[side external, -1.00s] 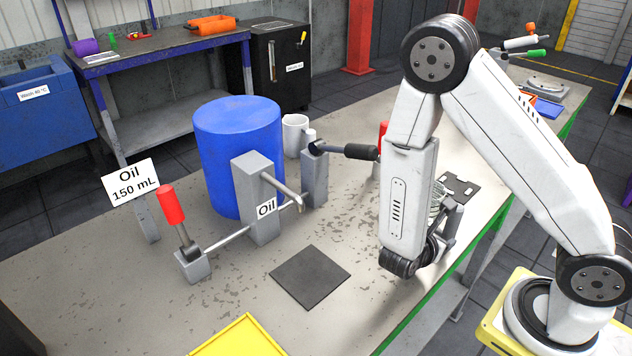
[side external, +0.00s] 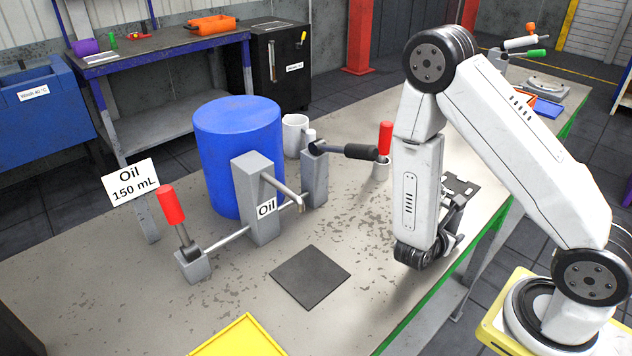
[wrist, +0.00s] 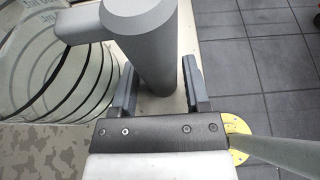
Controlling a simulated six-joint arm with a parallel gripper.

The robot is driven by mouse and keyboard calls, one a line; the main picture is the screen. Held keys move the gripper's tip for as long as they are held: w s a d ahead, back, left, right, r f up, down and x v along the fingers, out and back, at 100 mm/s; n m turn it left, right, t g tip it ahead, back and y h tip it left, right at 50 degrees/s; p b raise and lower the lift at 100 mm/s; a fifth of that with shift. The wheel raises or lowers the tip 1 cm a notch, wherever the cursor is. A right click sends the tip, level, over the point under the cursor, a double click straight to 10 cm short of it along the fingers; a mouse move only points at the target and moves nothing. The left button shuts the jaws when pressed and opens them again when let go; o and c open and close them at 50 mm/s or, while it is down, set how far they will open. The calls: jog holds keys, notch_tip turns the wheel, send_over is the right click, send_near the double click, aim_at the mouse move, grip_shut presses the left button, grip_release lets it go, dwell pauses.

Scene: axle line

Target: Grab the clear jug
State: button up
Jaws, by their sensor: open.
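The clear jug (wrist: 45,75) shows at the left of the wrist view, see-through with dark rings and some lettering on its wall. Its grey handle (wrist: 150,40) is a thick upright bar joined to the jug by a short arm at the top. My gripper (wrist: 160,85) is open, with one finger on each side of the handle bar. I cannot tell whether either finger touches it. In the side view my gripper (side external: 455,212) is partly hidden by my own wrist, and the jug is hidden behind my arm.
A blue drum (side external: 238,150), a grey oil dispenser (side external: 258,200) with red-gripped lever (side external: 172,205) and a dark square pad (side external: 311,276) stand left of my arm. A yellow tray (side external: 243,337) lies in front. The bench edge (side external: 415,310) is close on the right.

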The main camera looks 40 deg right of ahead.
jog(key=shift+d+f, duration=0.15)
jog(key=shift+d, duration=0.2)
dwell(0.3)
grip_shut()
